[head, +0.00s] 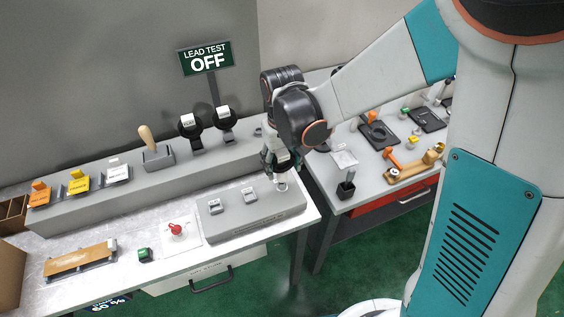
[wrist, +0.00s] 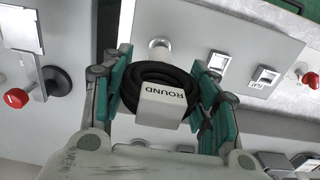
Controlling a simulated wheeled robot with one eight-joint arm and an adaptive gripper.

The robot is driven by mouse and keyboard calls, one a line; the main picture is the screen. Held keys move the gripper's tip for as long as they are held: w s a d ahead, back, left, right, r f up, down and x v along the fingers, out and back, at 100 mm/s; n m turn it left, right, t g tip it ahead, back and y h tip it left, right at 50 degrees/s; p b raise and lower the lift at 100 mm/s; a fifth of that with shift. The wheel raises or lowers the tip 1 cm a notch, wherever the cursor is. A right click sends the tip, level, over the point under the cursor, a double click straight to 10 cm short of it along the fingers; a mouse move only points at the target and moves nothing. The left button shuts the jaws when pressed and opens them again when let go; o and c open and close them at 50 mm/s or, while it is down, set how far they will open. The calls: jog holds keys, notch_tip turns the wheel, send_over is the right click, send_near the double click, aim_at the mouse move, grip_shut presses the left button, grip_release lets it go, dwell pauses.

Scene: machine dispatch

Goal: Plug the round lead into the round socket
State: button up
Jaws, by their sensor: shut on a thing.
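In the wrist view, the round lead (wrist: 162,105) is a white block marked ROUND with a black coiled cable behind it. My gripper (wrist: 160,92) is shut on it, with teal fingers on both sides. In the head view, my gripper (head: 278,166) is low over the right end of the grey socket block (head: 245,221). A pale round piece (wrist: 160,46) shows just beyond the coil, at the block's face; I cannot tell whether it is the round socket or the plug's end in it. Two other sockets stand on the block, one marked FLAT (wrist: 264,78).
Two other leads (head: 188,123) (head: 224,116) hang on the raised rear ledge. The sign (head: 206,59) reads LEAD TEST OFF. A red button (head: 176,230) and a green button (head: 145,254) sit left of the block. A second table (head: 370,190) with parts stands right, across a gap.

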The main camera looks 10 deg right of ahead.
aim_at(282, 152)
jog(key=shift+f+b, duration=0.9)
jog(key=shift+f, duration=0.15)
jog(key=o, duration=1.3)
jog(key=shift+c, duration=0.2)
jog(key=o, duration=0.4)
jog(key=shift+r, duration=0.1)
jog(key=shift+r+p, duration=2)
jog(key=shift+r, duration=1)
